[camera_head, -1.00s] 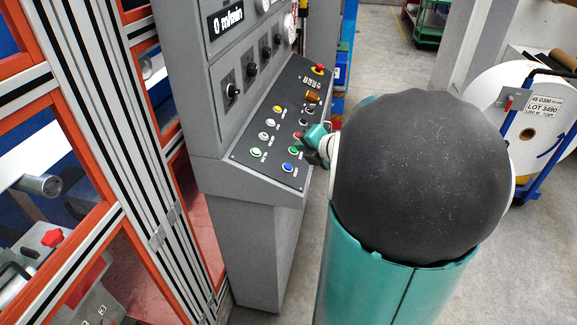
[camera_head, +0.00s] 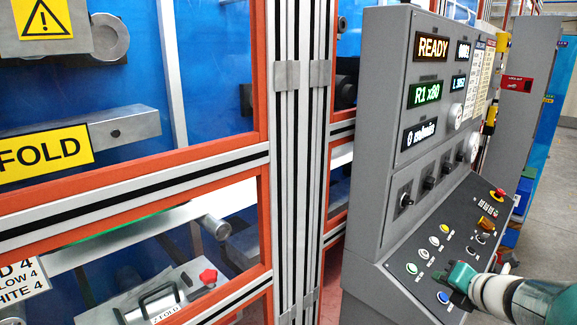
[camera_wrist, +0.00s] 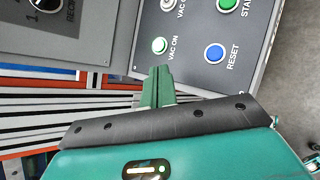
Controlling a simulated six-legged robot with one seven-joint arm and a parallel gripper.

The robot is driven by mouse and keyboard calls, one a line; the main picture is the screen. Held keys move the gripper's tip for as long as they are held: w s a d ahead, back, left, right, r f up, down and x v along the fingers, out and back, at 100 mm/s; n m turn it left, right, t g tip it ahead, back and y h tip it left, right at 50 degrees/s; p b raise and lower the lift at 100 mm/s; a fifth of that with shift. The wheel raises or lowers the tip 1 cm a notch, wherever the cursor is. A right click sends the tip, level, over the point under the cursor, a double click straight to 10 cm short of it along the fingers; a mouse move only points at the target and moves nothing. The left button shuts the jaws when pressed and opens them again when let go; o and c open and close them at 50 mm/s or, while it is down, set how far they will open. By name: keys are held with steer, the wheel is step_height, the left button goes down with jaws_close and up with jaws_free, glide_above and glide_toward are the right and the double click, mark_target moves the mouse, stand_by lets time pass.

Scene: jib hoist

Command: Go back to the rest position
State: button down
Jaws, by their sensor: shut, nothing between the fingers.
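My gripper (camera_head: 446,276) is at the lower right of the head view, over the near edge of the control panel. In the wrist view its teal fingers (camera_wrist: 157,86) are together with nothing between them. The blue button also shows in the head view (camera_head: 443,297), just below the gripper. I cannot tell the exact gap between fingertips and panel. The console's upper display (camera_head: 432,47) reads READY.
The grey console (camera_head: 368,130) stands right of centre. A framed machine guard with orange rails (camera_head: 130,180) and an aluminium post (camera_head: 300,150) fills the left. A row of knobs (camera_head: 428,184) sits above the sloping panel. Open floor (camera_head: 548,215) shows at the far right.

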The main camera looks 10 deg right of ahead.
steer(key=s+a+r+n+g+y, duration=0.1)
steer(key=s+a+n+g+y, duration=0.15)
steer(key=a+n, duration=0.85)
steer(key=s+a+r+n+g+y, duration=0.15)
steer(key=s+a+n, duration=0.25)
steer(key=a+n, duration=0.7)
steer(key=s+a+n+g+h, duration=0.2)
steer(key=s+n+h, duration=0.3)
steer(key=n, duration=1.7)
steer(key=shift+s+a, duration=0.3)
steer(key=shift+s, duration=1.8)
